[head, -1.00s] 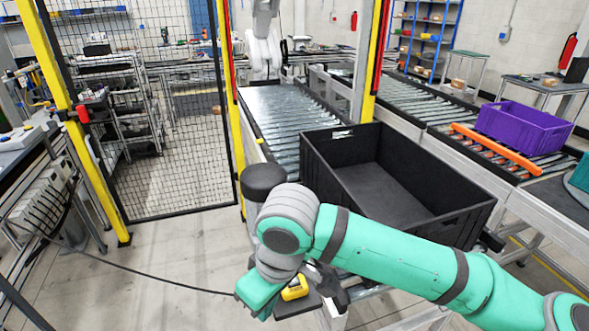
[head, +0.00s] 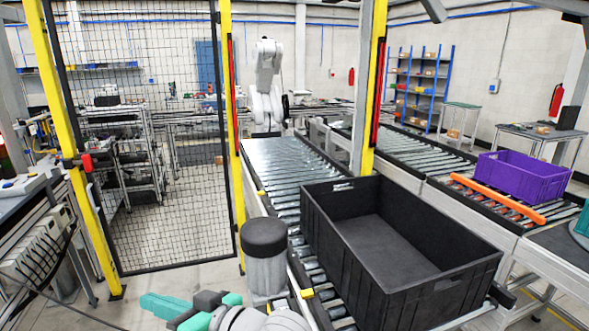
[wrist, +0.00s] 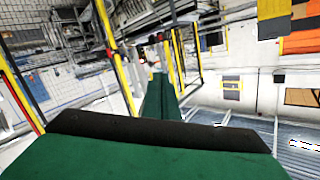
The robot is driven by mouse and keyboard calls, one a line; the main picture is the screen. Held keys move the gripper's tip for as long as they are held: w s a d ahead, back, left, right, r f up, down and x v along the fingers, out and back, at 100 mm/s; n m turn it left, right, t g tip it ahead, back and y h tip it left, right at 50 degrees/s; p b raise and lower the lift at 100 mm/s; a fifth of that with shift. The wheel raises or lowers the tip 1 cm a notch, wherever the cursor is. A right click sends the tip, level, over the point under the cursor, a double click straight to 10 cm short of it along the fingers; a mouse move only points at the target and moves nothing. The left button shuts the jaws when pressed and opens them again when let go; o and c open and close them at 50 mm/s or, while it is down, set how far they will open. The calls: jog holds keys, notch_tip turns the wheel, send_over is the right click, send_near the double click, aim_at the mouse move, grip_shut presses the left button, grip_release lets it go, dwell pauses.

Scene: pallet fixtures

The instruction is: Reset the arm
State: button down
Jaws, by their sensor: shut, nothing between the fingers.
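My gripper (head: 165,304) shows low in the head view, with teal and dark parts left of my grey wrist link. In the wrist view its green fingers (wrist: 160,95) are together, with nothing between them. The gripper is over the floor side, left of the conveyor and apart from the black crate (head: 345,262). The crate is open-topped and looks empty. Most of my arm is below the head view.
The black crate stands on a roller conveyor (head: 285,180). A purple crate (head: 520,176) and an orange bar (head: 497,198) are on the right-hand conveyor. A mesh fence (head: 150,140) with yellow posts stands at left. A dark-topped cylinder (head: 265,240) stands beside the conveyor.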

jog(key=w+d+f+m+t+h, duration=0.35)
jog(key=d+f+m+t, duration=0.3)
jog(key=m+t, duration=0.5)
jog(key=s+d+f+m+t+h, duration=0.1)
jog(key=s+d+f+m+h, duration=0.2)
jog(key=f, duration=0.4)
jog(key=s+d+f+m+h, duration=0.2)
jog(key=s+d+f+h, duration=0.1)
jog(key=d+f+h, duration=0.3)
jog(key=s+d+f+n+g+h, duration=0.1)
jog(key=s+d+f+n, duration=0.1)
jog(key=s, duration=0.7)
jog(key=s+d+f+n+g, duration=0.1)
jog(key=s+d+f, duration=0.3)
jog(key=s, duration=0.5)
jog(key=s+d+f+n+g+h, duration=0.1)
jog(key=s+d+f+n, duration=0.2)
jog(key=s+f, duration=0.4)
jog(key=s+n, duration=0.1)
jog(key=s, duration=0.1)
jog(key=shift+s+h, duration=0.35)
